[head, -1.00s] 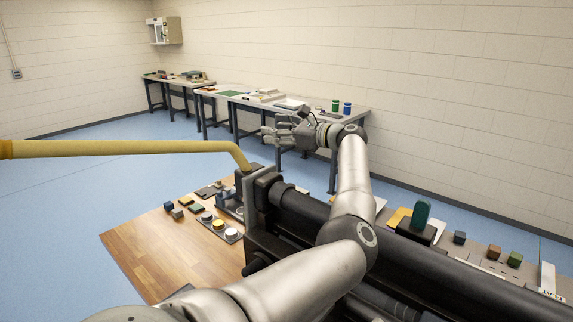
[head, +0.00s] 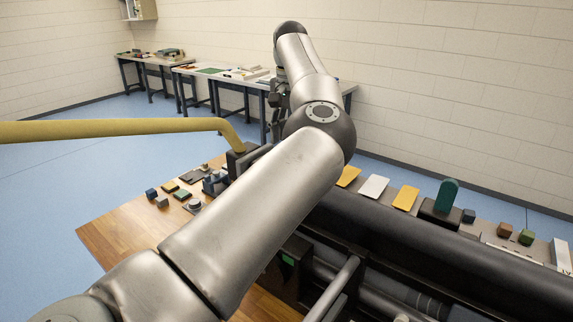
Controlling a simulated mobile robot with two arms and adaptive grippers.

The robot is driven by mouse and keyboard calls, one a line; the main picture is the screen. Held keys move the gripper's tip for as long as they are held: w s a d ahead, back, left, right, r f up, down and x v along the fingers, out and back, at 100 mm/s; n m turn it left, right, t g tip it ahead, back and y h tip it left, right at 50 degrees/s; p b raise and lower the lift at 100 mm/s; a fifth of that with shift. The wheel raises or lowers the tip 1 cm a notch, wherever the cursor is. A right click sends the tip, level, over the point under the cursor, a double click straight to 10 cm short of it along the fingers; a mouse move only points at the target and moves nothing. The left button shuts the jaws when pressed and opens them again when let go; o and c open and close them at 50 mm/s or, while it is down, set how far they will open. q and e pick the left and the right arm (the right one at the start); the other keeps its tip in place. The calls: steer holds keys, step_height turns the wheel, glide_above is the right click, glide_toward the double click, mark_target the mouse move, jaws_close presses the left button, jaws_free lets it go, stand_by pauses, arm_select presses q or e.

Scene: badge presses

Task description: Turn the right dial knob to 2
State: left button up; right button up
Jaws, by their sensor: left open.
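I cannot pick out a dial knob or its number marks. A large black machine (head: 430,245) lies across the lower right, with a long yellow bar (head: 110,129) reaching to its left end. My left arm crosses the middle of the head view and covers part of the machine and the bench. My left gripper (head: 277,97) is open, mostly hidden behind its own arm, above and beyond the machine's left end. It appears empty and apart from the machine. My right gripper is not in view.
The wooden bench top (head: 125,235) holds small blocks and a tray at left. A grey shelf behind the machine carries yellow and white plates, a dark green upright piece (head: 446,196) and small blocks. Workbenches (head: 215,75) stand by the far wall. Blue floor at left is clear.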

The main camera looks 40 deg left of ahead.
arm_select(q)
step_height(320, 180, down, 7)
steer(key=shift+s+a+p, duration=0.1)
steer(key=shift+s+p, duration=0.05)
steer(key=shift+p, duration=0.6)
steer(key=shift+f, duration=0.55)
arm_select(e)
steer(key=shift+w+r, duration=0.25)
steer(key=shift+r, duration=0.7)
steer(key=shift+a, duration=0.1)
arm_select(q)
steer(key=shift+c, duration=1.2)
steer(key=c, duration=0.8)
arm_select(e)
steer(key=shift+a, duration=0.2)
